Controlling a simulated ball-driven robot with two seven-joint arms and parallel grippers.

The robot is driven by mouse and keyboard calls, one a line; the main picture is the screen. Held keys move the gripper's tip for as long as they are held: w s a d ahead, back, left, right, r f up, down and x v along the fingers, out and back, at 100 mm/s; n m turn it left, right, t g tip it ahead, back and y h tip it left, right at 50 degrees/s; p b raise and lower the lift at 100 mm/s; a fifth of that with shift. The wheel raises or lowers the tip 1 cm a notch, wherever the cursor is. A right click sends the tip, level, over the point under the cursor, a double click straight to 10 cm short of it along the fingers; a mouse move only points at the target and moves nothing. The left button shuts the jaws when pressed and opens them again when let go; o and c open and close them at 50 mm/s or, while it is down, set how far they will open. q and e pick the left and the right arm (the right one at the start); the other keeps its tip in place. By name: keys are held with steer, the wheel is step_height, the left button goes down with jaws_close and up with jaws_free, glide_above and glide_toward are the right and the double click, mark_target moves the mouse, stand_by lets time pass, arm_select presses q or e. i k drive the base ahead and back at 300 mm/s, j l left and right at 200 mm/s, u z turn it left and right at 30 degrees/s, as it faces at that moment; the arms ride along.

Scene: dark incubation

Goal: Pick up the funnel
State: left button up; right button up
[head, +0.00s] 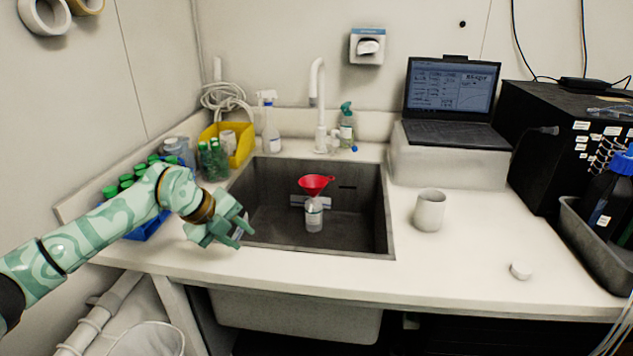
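The red funnel (314,184) sits upright on the mouth of a small clear bottle (314,216) in the dark sink basin (262,200). Its wide rim faces up, and a small tab sticks out to the right. My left gripper (242,233) is at the sink's front left edge, left of and apart from the funnel. Its fingers look parted with nothing between them. My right gripper is not in the picture.
A white faucet (318,95) rises behind the sink. Green-capped tubes (126,182) and a yellow bin (240,146) are at left. A laptop (452,95) stands behind.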

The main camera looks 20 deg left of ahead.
mark_target(314, 185)
steer(key=i+j, duration=0.15)
steer(key=i, duration=0.25)
steer(key=i+j, duration=0.15)
steer(key=i, duration=0.2)
steer(key=i+j, duration=0.15)
steer(key=i, duration=0.25)
